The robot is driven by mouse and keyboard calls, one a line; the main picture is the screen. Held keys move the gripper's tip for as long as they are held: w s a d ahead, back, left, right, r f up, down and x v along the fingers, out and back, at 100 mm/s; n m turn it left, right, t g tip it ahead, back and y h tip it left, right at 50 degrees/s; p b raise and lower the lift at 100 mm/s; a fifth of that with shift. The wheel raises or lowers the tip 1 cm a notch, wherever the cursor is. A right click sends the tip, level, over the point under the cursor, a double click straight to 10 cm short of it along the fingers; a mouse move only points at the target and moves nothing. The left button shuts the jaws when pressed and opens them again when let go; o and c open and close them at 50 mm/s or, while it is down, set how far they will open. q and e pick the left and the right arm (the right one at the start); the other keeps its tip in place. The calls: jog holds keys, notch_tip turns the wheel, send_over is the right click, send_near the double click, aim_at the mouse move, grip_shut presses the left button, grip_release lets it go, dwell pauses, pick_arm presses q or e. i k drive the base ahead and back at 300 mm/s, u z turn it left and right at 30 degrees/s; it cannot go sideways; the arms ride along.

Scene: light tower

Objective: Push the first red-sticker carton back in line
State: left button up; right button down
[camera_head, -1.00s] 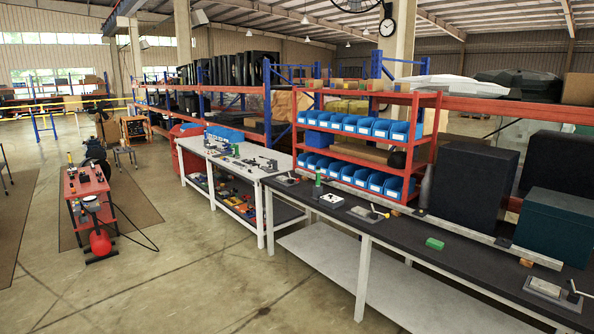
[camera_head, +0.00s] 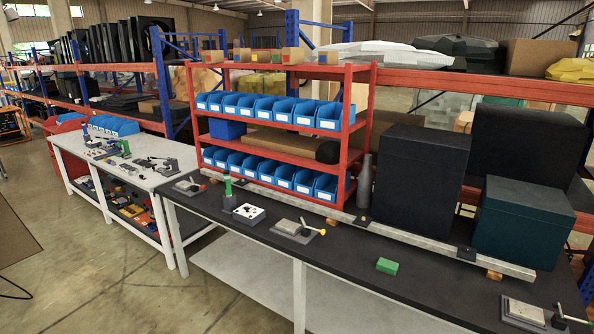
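Several small brown cartons stand in a row along the top of the red shelf rack (camera_head: 362,120), with small coloured stickers on their fronts. One carton (camera_head: 291,56) near the middle seems to bear a red sticker. Another carton (camera_head: 328,57) at the right end seems to bear a green one, and one more carton (camera_head: 213,56) stands at the left end. The stickers are too small to read surely, and I cannot tell which carton is out of line. Neither of my grippers is in view.
Blue bins (camera_head: 303,114) fill two rack shelves. In front stands a long black-topped workbench (camera_head: 345,262) with small fixtures and a green block (camera_head: 387,266). A black box (camera_head: 415,180) and a dark green box (camera_head: 522,222) stand right of the rack. Open floor lies at lower left.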

aim_at(215, 57)
jog(key=u, duration=0.25)
jog(key=i, duration=2.2)
jog(key=u, duration=0.65)
